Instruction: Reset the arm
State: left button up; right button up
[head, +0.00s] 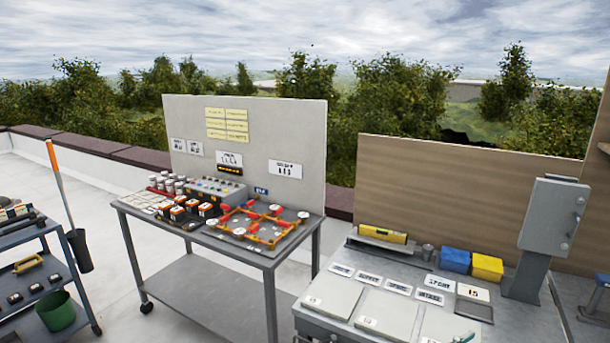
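Neither of my grippers shows in the head view, and no part of an arm can be made out with certainty. The cart in the middle (200,239) carries an orange and red frame (262,229) with white round pieces on a grey plate. A grey control box (216,188) and several orange-and-white blocks (178,214) stand beside it. The grey bench at right (340,259) holds pale flat lids (333,294), printed labels, a yellow box (487,267) and a blue box (455,260). A small teal item (463,339) is cut off at the bottom edge.
A grey upright box on a post (552,215) rises at the bench's right. A lower cart (30,233) with a green bucket (55,312) stands at left, near a long-handled shovel (65,206). Open roof floor lies between the carts.

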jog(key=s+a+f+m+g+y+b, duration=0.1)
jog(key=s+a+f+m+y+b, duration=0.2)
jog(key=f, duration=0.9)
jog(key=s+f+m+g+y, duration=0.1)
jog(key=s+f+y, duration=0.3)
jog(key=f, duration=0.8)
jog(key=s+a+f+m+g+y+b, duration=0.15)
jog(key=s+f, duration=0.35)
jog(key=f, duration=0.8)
pick_arm(q)
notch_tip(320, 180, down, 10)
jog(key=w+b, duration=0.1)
jog(key=b, duration=0.4)
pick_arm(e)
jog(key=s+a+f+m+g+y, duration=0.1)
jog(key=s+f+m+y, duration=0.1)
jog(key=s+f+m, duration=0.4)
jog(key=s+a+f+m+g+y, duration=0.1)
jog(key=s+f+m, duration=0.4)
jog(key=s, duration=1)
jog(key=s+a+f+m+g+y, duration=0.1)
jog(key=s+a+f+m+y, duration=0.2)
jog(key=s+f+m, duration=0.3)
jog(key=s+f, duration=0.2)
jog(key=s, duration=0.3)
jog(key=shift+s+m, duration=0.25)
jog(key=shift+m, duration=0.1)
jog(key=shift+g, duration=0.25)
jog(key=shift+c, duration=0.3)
